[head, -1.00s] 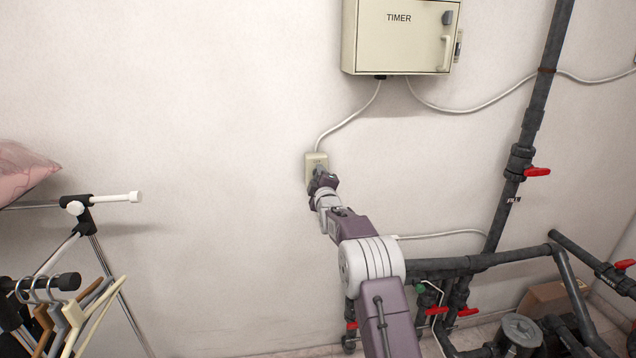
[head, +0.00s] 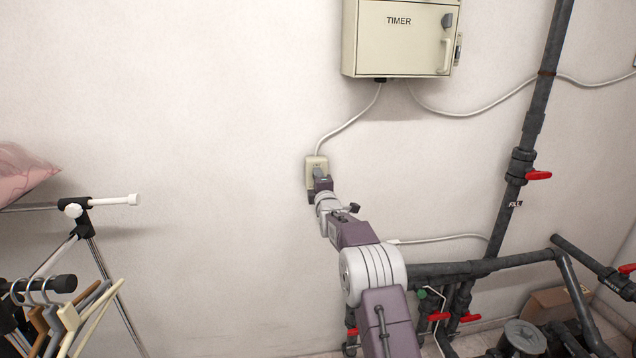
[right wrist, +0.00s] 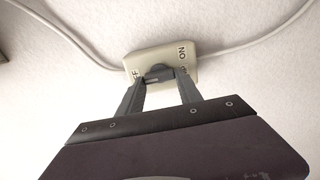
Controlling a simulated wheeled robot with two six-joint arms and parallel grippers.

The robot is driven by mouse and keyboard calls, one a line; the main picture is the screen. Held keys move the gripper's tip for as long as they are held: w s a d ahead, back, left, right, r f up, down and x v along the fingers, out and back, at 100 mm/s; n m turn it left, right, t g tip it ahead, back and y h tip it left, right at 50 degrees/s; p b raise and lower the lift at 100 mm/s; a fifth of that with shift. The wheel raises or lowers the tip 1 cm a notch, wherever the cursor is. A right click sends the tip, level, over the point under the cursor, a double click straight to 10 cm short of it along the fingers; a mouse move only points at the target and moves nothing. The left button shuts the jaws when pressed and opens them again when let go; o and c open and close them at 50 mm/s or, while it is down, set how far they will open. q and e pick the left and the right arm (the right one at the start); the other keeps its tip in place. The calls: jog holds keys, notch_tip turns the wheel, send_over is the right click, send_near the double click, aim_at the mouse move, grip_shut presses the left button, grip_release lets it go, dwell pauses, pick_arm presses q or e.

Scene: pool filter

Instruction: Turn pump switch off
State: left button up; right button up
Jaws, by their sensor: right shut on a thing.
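The pump switch is a small cream box (head: 311,166) on the white wall below the timer box, with a grey lever on its front. My right gripper (head: 319,176) reaches it from below and is shut on the lever. In the right wrist view the box (right wrist: 150,56) shows the letters "NO" upside down, reading ON, and part of another label ending in F. The dark lever (right wrist: 157,71) sits between the two fingertips (right wrist: 160,80). The fingers partly hide the labels, so the exact lever position is unclear. My left gripper is not in view.
The TIMER box (head: 400,40) hangs above, joined to the switch by a white cable (head: 345,127). Dark pipes with red valves (head: 538,175) stand at the right. A clothes rack (head: 90,235) with hangers stands at the left. The wall left of the switch is clear.

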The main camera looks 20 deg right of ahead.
jog(key=shift+f, duration=0.1)
jog(key=o, duration=1.4)
jog(key=shift+s, duration=0.1)
jog(key=b+v, duration=0.2)
jog(key=v, duration=0.7)
jog(key=shift+b, duration=0.3)
